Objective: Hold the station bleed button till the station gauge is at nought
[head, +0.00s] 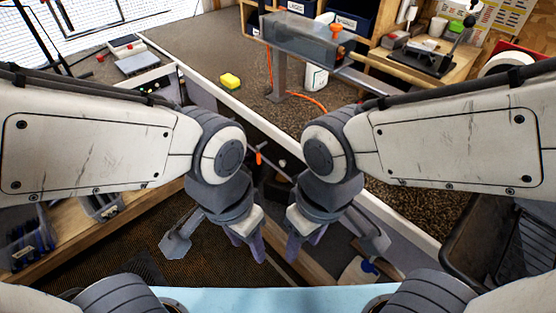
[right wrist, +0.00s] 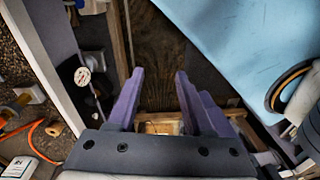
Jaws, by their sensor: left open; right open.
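A small round white gauge (right wrist: 82,75) shows in the right wrist view, on dark equipment left of my right gripper. Its needle is too small to read. In the head view, a small pale round part (head: 282,162) shows in the dark gap between my arms, close to an orange-tipped part (head: 258,156). I cannot pick out the bleed button for certain. My left gripper (head: 246,250) and right gripper (head: 304,246) hang side by side, pointing down, low in the middle. The right gripper's fingers (right wrist: 160,76) are apart and empty. Neither gripper touches the gauge.
A grey clamp-like machine (head: 300,38) and an orange hose (head: 308,100) are behind. A box with small lights (head: 155,86) stands at left. A black crate (head: 500,245) is at right.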

